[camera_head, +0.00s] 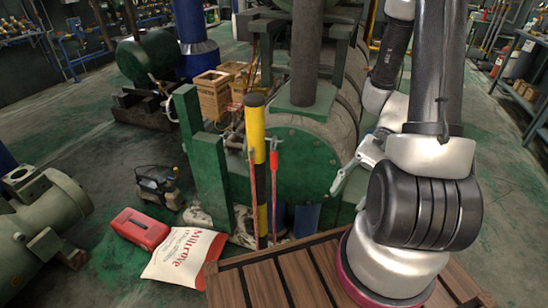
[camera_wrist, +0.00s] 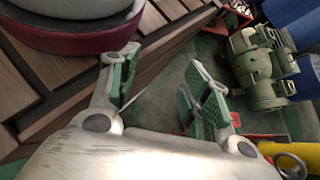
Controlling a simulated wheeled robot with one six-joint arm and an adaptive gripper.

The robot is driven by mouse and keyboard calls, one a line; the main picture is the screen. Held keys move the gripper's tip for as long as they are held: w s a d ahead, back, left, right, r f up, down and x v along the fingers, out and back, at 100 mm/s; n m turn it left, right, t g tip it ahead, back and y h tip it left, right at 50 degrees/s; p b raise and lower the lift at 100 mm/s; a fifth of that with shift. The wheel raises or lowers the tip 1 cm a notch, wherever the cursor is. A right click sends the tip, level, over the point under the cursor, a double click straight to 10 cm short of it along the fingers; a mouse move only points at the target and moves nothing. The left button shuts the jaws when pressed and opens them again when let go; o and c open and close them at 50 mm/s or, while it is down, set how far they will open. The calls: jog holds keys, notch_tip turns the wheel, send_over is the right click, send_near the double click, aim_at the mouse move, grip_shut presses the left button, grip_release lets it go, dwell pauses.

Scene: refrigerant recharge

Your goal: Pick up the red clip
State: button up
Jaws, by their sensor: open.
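A red clip (camera_head: 273,160) hangs upright beside the yellow-and-black post (camera_head: 256,135), at the top of a thin red cable. My gripper (camera_head: 342,180) is to the right of the clip in the head view, clearly apart from it. Its pale fingers with green pads also show in the wrist view (camera_wrist: 163,62), spread wide with nothing between them. The yellow post appears at that view's lower right edge.
A large green machine (camera_head: 305,165) stands behind the post. A red box (camera_head: 140,228) and a white-and-red sack (camera_head: 186,256) lie on the floor to the left. A green motor (camera_head: 42,225) is at far left.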

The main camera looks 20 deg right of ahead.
jog(key=w+a+f+m+t+y, duration=0.4)
jog(key=a+m+y, duration=0.2)
jog(key=m, duration=0.1)
jog(key=m+t+h, duration=0.4)
jog(key=m+t, duration=0.6)
jog(key=t, duration=0.4)
send_near(274, 157)
notch_tip(274, 157, down, 3)
jog(key=w+a, duration=0.1)
jog(key=w, duration=0.2)
jog(key=shift+w+a+r, duration=0.1)
jog(key=shift+a+r, duration=0.25)
jog(key=x, duration=0.4)
jog(key=r+x, duration=0.1)
jog(key=x, duration=0.2)
jog(key=shift+w+d+r, duration=0.1)
jog(key=shift+d, duration=0.05)
grip_shut()
